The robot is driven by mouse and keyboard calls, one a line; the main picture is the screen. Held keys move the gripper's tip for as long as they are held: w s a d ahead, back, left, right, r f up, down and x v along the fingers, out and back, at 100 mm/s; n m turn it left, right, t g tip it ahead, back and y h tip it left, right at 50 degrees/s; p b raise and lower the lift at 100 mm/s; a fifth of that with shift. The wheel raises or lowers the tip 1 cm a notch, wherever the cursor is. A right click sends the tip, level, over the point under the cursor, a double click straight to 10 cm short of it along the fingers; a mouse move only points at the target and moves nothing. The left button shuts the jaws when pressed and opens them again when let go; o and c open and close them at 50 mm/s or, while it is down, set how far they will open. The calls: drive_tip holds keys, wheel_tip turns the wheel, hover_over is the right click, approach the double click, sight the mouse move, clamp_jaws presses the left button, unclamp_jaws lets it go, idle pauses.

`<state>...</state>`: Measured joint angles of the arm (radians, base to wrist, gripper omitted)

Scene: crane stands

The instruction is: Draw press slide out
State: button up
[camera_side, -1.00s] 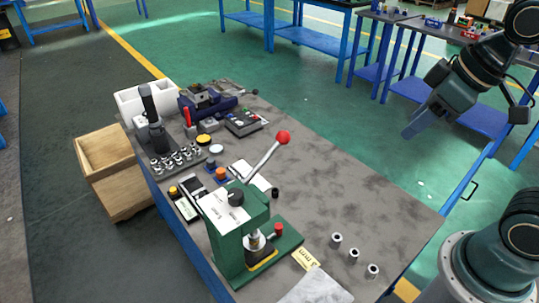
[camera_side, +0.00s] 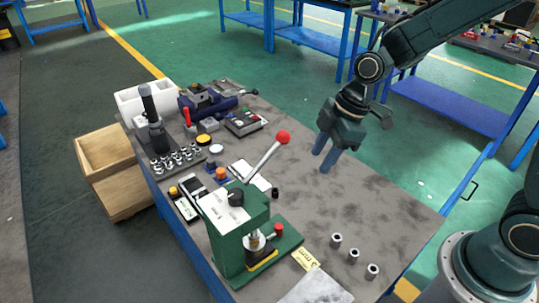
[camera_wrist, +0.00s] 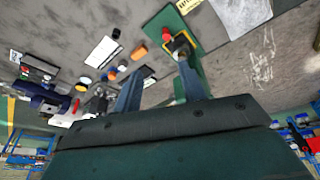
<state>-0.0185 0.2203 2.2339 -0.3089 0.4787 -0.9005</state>
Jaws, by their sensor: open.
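The green press (camera_side: 236,225) stands on the near part of the bench in the side view. Its lever with a red ball (camera_side: 283,137) points up and right. Low on its front is a slide with a red knob (camera_side: 278,229) and a yellow-edged black piece. In the wrist view the red knob (camera_wrist: 166,35) and the yellow-edged piece (camera_wrist: 181,45) show just beyond the fingers. My gripper (camera_side: 322,160) is open and empty, above the bench to the right of the lever, apart from the press. Its two fingers also show in the wrist view (camera_wrist: 160,80).
Three small metal bushings (camera_side: 354,255) stand at the bench's near right. A yellow label (camera_side: 306,259) and a pale sheet (camera_side: 315,288) lie by the press. A blue vise (camera_side: 207,102) and a rack of fittings (camera_side: 178,158) are farther back. The right middle of the bench (camera_side: 350,195) is bare.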

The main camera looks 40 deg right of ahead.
sight(280, 225)
drive_tip(key=w+a+f+n+g+y, duration=0.1)
drive_tip(key=w+a+f+n, duration=0.1)
drive_tip(key=f, duration=0.6)
drive_tip(key=shift+w+a+f+n, duration=0.3)
drive_tip(key=shift+a+f+n, duration=0.1)
drive_tip(key=shift+a+n, duration=0.15)
drive_tip(key=shift+f, duration=0.1)
drive_tip(key=shift+x, duration=6.75)
drive_tip(key=shift+s+a, duration=0.1)
drive_tip(key=shift+a, duration=0.05)
clamp_jaws()
